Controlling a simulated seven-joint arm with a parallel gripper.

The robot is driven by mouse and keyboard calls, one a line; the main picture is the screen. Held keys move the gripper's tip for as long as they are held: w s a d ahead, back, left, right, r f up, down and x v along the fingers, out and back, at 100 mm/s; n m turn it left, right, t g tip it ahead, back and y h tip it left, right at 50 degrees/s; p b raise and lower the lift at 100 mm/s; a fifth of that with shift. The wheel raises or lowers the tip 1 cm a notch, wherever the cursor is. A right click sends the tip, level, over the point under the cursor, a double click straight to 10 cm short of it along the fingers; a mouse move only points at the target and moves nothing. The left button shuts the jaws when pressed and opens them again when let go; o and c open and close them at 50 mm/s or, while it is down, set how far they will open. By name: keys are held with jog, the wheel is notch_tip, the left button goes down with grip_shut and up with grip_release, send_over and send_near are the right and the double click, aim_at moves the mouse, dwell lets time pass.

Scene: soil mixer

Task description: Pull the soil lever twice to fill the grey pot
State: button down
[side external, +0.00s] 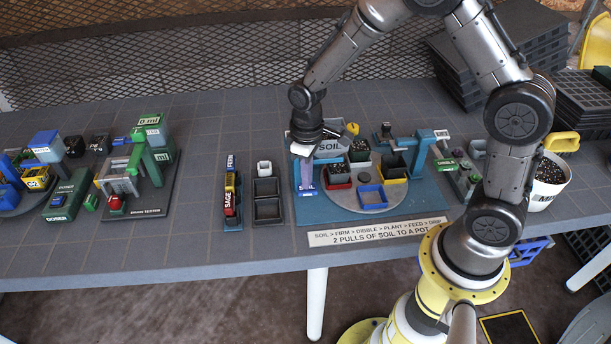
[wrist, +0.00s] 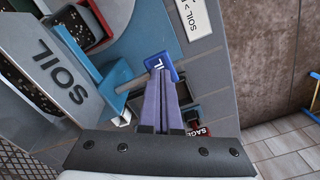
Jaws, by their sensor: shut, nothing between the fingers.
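The grey soil hopper marked SOIL (side external: 331,149) stands at the back left of the blue station base; it fills the left of the wrist view (wrist: 60,65). The blue lever tag (side external: 306,193), with white lettering, is at the station's left edge and also shows in the wrist view (wrist: 161,66). My gripper (side external: 306,183) is shut and empty, its purple fingers pointing down at the tag (wrist: 160,75). I cannot tell whether they touch it. I cannot make out a grey pot; my arm and the hopper hide part of the turntable.
A sign (side external: 376,232) along the front edge reads 2 PULLS OF SOIL TO A POT. Dark trays (side external: 267,198) and a SAGE-labelled rack (side external: 231,203) stand to the left. A teal arm (side external: 421,150) rises at the right.

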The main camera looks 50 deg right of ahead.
jog(key=shift+r, duration=1.7)
jog(key=shift+r, duration=2.5)
jog(key=s+d+r+t, duration=0.1)
jog(key=s+r+t, duration=0.1)
jog(key=s+r, duration=0.35)
jog(key=s+r+t, duration=0.2)
jog(key=r, duration=0.6)
jog(key=s+m+t, duration=0.1)
jog(key=s+m, duration=0.2)
jog(key=s, duration=1)
jog(key=shift+d+f+t, duration=0.3)
jog(key=shift+d+f, duration=0.1)
jog(key=shift+f, duration=0.05)
